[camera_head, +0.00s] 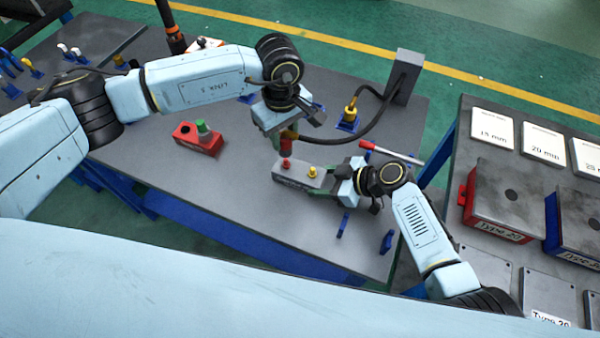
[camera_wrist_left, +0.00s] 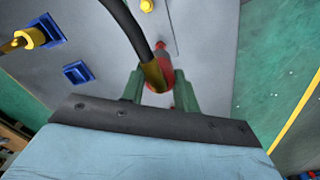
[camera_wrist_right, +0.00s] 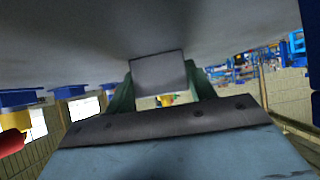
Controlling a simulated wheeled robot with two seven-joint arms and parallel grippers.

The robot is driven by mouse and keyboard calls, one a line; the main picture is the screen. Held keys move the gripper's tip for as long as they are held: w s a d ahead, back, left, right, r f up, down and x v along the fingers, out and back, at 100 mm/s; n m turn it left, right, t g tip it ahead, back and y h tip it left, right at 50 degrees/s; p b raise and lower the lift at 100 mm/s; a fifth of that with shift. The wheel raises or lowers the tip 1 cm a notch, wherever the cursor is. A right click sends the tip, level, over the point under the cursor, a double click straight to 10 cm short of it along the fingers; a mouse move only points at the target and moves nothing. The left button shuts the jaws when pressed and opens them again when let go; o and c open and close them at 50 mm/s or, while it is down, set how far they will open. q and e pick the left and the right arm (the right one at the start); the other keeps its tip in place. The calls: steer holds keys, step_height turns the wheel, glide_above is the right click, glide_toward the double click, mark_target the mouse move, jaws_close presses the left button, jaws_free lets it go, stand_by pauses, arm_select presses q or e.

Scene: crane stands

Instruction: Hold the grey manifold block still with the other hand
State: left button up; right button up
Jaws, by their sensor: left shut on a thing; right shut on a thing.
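The grey manifold block (camera_head: 292,178) sits on the grey table, with a red port (camera_head: 286,163) and a yellow port (camera_head: 312,172) on top. My right gripper (camera_head: 333,187) is shut on the block's right end; the block's grey end face (camera_wrist_right: 158,75) shows between its green fingers in the right wrist view. My left gripper (camera_head: 289,134) is shut on the hose connector (camera_head: 286,146), which has a yellow sleeve (camera_wrist_left: 153,76) and a red body. The connector is over the red port; I cannot tell whether they touch.
The black hose (camera_head: 382,124) curves to a grey post (camera_head: 403,78) at the back. A red box (camera_head: 198,139) with a green fitting stands left. A red-and-white rod (camera_head: 390,153) lies behind my right gripper. Blue holders (camera_head: 343,224) stand at the front. A second table with plates is right.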

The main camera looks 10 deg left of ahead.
steer(key=o, duration=1.3)
steer(key=shift+c, duration=0.2)
steer(key=v, duration=1.1)
steer(key=shift+d+r, duration=0.25)
arm_select(q)
steer(key=shift+r, duration=0.25)
steer(key=shift+r+p, duration=0.9)
steer(key=shift+r, duration=0.85)
arm_select(e)
steer(key=shift+d+r, duration=0.15)
steer(key=shift+r, duration=0.85)
